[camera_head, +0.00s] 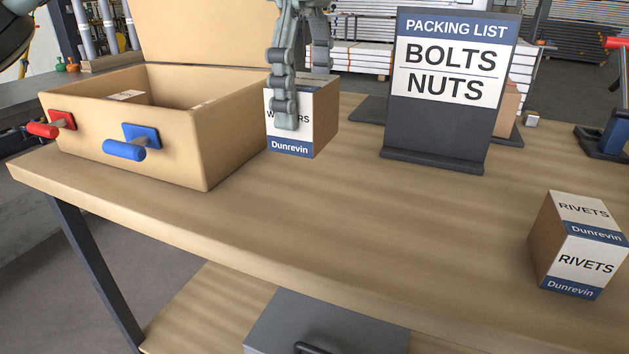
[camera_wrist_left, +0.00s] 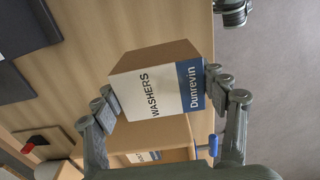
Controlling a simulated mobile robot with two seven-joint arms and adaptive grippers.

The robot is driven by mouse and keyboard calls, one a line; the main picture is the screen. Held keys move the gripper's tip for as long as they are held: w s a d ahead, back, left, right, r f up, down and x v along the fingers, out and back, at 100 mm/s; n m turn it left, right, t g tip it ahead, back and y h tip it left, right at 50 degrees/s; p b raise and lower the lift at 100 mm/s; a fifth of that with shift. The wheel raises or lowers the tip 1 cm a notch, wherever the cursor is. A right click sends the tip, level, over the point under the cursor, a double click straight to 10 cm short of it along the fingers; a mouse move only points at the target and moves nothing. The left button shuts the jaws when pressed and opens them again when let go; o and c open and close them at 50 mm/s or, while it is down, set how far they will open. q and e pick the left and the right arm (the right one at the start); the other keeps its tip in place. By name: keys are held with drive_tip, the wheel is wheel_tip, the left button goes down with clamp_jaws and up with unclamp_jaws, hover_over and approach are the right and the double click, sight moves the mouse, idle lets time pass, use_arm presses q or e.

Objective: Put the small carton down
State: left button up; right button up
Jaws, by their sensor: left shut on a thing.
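The small carton (camera_head: 290,148), brown with a white and blue WASHERS label, is in my left gripper (camera_head: 302,97), just right of the open box. The gripper's fingers are shut on two opposite sides of it. In the left wrist view the carton (camera_wrist_left: 160,88) sits between both fingers (camera_wrist_left: 163,92). It looks upright in the head view. I cannot tell whether its base touches the table.
An open box (camera_head: 150,140) with red and blue handles holds a carton (camera_head: 128,96). A packing list sign (camera_head: 435,125) reads BOLTS, NUTS. A RIVETS carton (camera_head: 548,240) stands at right. The middle and front of the wooden table (camera_head: 380,230) are clear.

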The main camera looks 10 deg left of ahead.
sight(304, 140)
use_arm(q)
wheel_tip(304, 140, down, 6)
drive_tip(key=shift+s+r, duration=0.15)
drive_tip(key=shift+r, duration=0.1)
drive_tip(key=shift+f, duration=2.05)
use_arm(e)
drive_tip(key=shift+s+r, duration=0.3)
drive_tip(key=shift+r, duration=0.35)
use_arm(q)
drive_tip(key=shift+f+b, duration=0.15)
drive_tip(key=shift+b, duration=0.2)
drive_tip(key=o, duration=1.4)
drive_tip(key=shift+o, duration=0.2)
use_arm(e)
drive_tip(key=shift+r, duration=0.1)
use_arm(q)
drive_tip(key=shift+r, duration=0.25)
wheel_tip(304, 140, up, 10)
drive_tip(key=shift+r+p, duration=0.25)
drive_tip(key=shift+p, duration=0.25)
drive_tip(key=shift+r, duration=0.65)
use_arm(e)
drive_tip(key=shift+x, duration=1.15)
